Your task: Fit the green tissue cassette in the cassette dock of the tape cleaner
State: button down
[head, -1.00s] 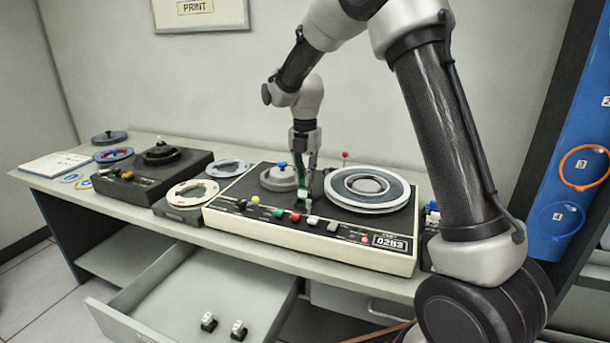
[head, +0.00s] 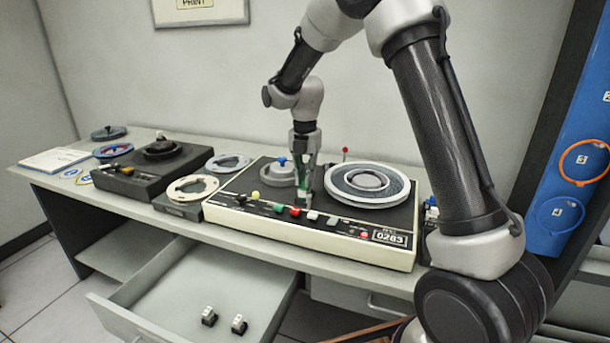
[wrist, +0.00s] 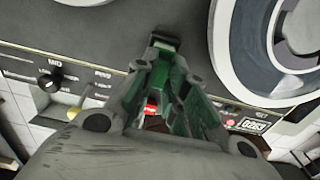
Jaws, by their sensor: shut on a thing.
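The tape cleaner (head: 300,232) is a cream-edged machine with a black deck, a front row of knobs and keys, and a counter reading 0283. My gripper (head: 303,196) points down over the middle of its deck, between the small blue-topped hub and the large grey reel. In the wrist view my gripper (wrist: 163,55) is shut on the green tissue cassette (wrist: 176,74), which shows between the fingers. The fingertips are close to the deck. The fingers hide the cassette's lower end and the cassette dock, so I cannot tell whether they touch.
The large reel (head: 367,187) stands just right of my gripper, and the blue-topped hub (head: 278,174) just left. A red-tipped pin (head: 345,151) rises behind. A black machine (head: 150,172) and a cream ring (head: 192,187) are further left. An open drawer (head: 190,295) holds two small blocks.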

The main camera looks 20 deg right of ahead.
jog(key=shift+f, duration=0.7)
jog(key=c, duration=1.4)
grip_release()
jog(key=shift+c, duration=0.8)
jog(key=shift+r, duration=3.95)
